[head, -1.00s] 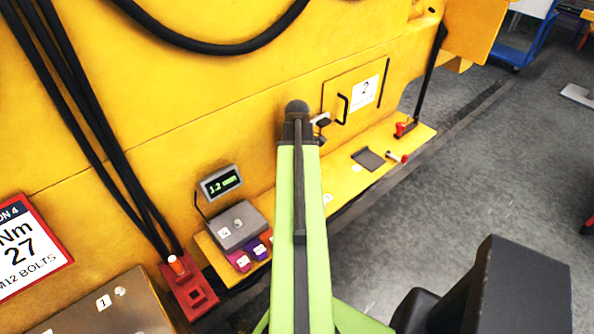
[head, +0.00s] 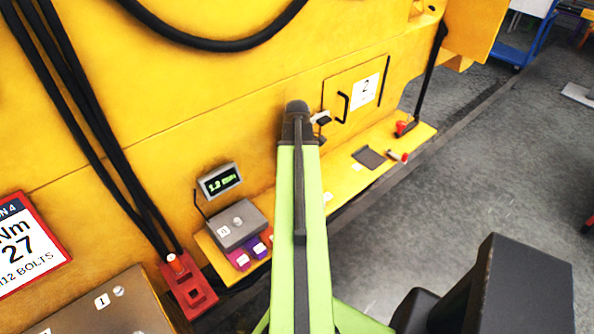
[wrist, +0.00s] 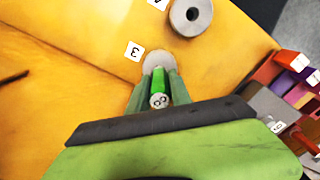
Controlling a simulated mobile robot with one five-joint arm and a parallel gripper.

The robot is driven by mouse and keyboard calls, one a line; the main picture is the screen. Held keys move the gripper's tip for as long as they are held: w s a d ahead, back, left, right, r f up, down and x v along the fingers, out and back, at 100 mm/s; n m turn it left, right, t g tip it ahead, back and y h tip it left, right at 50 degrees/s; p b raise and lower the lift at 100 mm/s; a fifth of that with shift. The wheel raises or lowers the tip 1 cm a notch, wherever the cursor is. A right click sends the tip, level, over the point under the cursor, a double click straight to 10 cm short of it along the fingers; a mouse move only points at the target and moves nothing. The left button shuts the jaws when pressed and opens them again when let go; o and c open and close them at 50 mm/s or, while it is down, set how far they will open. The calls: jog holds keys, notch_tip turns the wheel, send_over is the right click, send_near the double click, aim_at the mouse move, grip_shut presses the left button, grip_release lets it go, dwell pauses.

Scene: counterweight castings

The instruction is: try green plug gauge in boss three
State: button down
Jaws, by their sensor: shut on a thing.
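The green plug gauge (wrist: 157,84) is in my gripper (wrist: 159,76) in the wrist view, its round marked end facing the camera. The gripper fingers are shut on it from both sides. Boss three (wrist: 159,61), a round grey disc beside a white label reading 3 (wrist: 134,51), lies directly beyond the fingertips. The gauge's far end and the boss's bore are hidden, so I cannot tell whether the gauge is in the bore. In the head view my arm hides the gauge and the boss.
Another grey boss with an open bore (wrist: 191,14) is close by. Coloured blocks (wrist: 290,65) stand at the wrist view's right. In the head view a grey box (head: 238,224) with a small display (head: 220,181) is left of my arm.

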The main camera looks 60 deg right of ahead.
dwell(0.3)
jog(key=c, duration=1.1)
grip_release()
jog(key=shift+r, duration=0.15)
notch_tip(320, 180, up, 17)
jog(key=p, duration=1.7)
